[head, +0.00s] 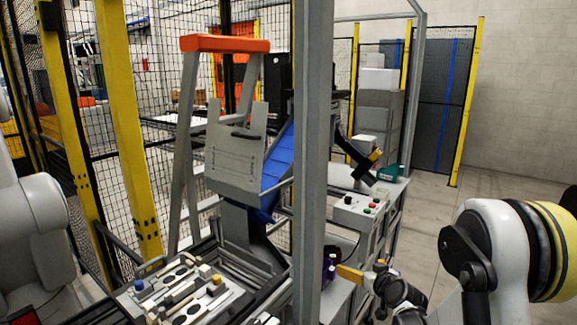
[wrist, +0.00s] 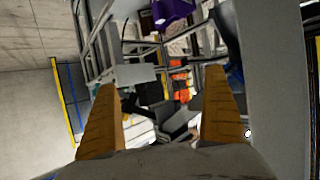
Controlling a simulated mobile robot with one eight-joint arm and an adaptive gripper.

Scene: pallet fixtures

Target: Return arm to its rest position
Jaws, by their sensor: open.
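My gripper (head: 350,273) is low in the middle right of the head view, just right of the grey upright post. One orange finger shows there, close to a small dark purple object (head: 330,268). In the wrist view my gripper (wrist: 163,108) has its two orange fingers wide apart, with nothing held between them. The purple object (wrist: 172,12) shows at the top of the wrist view, beyond the fingertips. I cannot tell from the head view whether a finger touches it. My white arm link stands at the right of the head view.
A thick grey post (head: 312,150) stands close beside my gripper. A control box with buttons (head: 358,215) sits on a bench behind it. A tray of parts (head: 268,262) lies lower left, below a grey panel (head: 236,155). Open floor (head: 440,215) lies to the right.

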